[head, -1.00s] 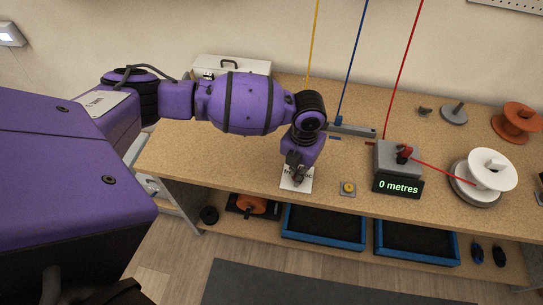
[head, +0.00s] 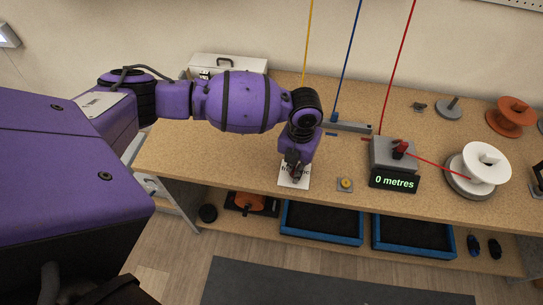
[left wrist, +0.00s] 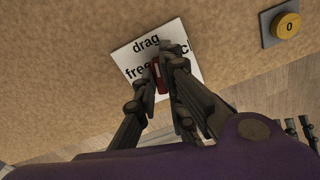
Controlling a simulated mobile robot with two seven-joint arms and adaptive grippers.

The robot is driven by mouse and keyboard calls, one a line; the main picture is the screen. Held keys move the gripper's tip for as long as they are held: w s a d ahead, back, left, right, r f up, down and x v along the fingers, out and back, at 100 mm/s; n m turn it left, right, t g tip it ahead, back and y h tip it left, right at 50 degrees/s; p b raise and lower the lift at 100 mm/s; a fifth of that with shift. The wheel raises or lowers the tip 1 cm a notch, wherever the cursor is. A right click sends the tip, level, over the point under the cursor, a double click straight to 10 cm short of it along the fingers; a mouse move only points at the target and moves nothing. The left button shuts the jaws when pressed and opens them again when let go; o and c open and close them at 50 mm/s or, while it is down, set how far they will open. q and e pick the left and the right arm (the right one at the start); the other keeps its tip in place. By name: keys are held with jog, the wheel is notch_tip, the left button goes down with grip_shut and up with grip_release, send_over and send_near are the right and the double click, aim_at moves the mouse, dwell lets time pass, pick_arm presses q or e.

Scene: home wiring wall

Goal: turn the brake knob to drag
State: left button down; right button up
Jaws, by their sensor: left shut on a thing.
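The brake's white plate (left wrist: 190,58) lies on the bench and reads "drag" and "free", with a third word partly hidden by my fingers. In the head view the plate (head: 286,182) is mostly under my left gripper (head: 296,172). In the left wrist view my left gripper (left wrist: 163,76) points down at the plate and is shut on the red brake knob (left wrist: 161,83). Only a small red part of the knob shows between the dark fingers, so its pointing direction cannot be told. My right gripper is not in view.
A yellow button (head: 345,184) sits just right of the plate. Further right are a grey metering block (head: 391,153) with a "0 metres" display (head: 395,181) and a white spool (head: 485,165) with red wire. A white case (head: 228,64) stands behind my arm.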

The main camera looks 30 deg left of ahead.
pick_arm(q)
jog(key=shift+w+r+n, duration=0.1)
jog(key=shift+w+n, duration=0.05)
jog(key=shift+n, duration=0.35)
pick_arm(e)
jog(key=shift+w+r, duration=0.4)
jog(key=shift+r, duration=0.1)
pick_arm(q)
jog(key=shift+r+n+p, duration=0.1)
jog(key=shift+n+p, duration=0.3)
jog(key=shift+n, duration=0.1)
jog(key=c, duration=1.8)
grip_release()
jog(key=shift+o, duration=0.2)
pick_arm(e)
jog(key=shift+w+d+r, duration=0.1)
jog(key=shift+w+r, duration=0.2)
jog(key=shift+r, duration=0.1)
pick_arm(q)
notch_tip(320, 180, up, 12)
